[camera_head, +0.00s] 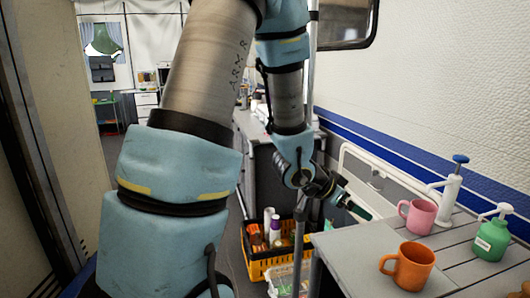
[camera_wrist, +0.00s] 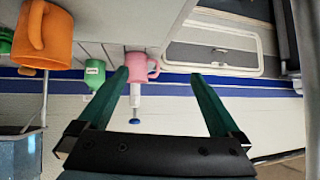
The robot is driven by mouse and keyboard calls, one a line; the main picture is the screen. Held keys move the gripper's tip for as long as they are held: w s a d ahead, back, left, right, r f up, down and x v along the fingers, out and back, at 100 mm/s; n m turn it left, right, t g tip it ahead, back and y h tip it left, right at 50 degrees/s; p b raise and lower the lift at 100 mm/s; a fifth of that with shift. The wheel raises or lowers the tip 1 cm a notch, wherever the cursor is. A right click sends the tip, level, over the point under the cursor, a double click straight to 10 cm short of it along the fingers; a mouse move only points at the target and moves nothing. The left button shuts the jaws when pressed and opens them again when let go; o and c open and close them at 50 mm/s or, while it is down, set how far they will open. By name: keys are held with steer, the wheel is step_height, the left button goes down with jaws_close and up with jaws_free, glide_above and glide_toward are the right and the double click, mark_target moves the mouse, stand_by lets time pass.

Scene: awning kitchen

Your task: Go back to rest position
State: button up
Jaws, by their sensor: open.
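My gripper (camera_head: 352,206) is at the left edge of the table, short of the mugs, with its fingers apart and nothing between them in its grasp. In the wrist view my gripper (camera_wrist: 162,85) shows two green fingers spread wide, and the picture is upside down. A pink mug (camera_head: 418,217) stands on the table beyond the fingertips; it also shows in the wrist view (camera_wrist: 137,65). An orange mug (camera_head: 408,268) stands nearer the front; it also shows in the wrist view (camera_wrist: 42,38). Neither mug is held.
The slatted table (camera_head: 350,249) also holds a green pump bottle (camera_head: 491,240) and a white pump dispenser (camera_head: 449,202). A yellow and black crate (camera_head: 262,269) of bottles and packets is on the floor left of the table. A white wall with a blue stripe (camera_head: 385,158) closes the right side.

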steer(key=w+a+n+y, duration=0.3)
steer(key=a+n+y, duration=0.4)
steer(key=a, duration=1.3)
steer(key=s+a+n+g+y, duration=0.2)
steer(key=s+a+n, duration=0.3)
steer(key=s+a, duration=0.3)
steer(key=shift+s+r+g, duration=0.15)
steer(key=shift+s+g, duration=0.4)
steer(key=shift+g, duration=0.05)
